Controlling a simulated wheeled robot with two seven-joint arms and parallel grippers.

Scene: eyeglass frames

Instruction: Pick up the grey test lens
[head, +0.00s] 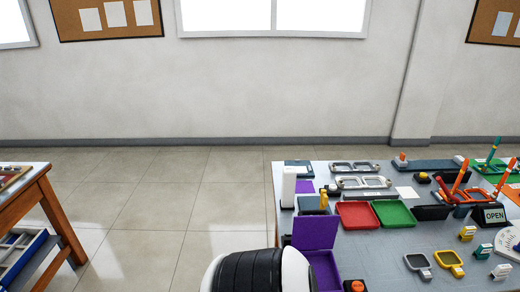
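A grey test lens (418,264), a small squarish dark-grey ring with a short tab, lies flat near the front of the grey table (385,262). A similar yellow test lens (449,263) lies just to its right, apart from it. Neither of my grippers is in view, so their state and their distance from the lens are hidden.
An open purple box (317,232) stands at the table's left. Red (357,215) and green (394,213) trays, eyeglass frames (363,182) and an OPEN sign (494,215) lie behind. Small colored blocks flank the lenses on the right. Bare table lies left of the grey lens.

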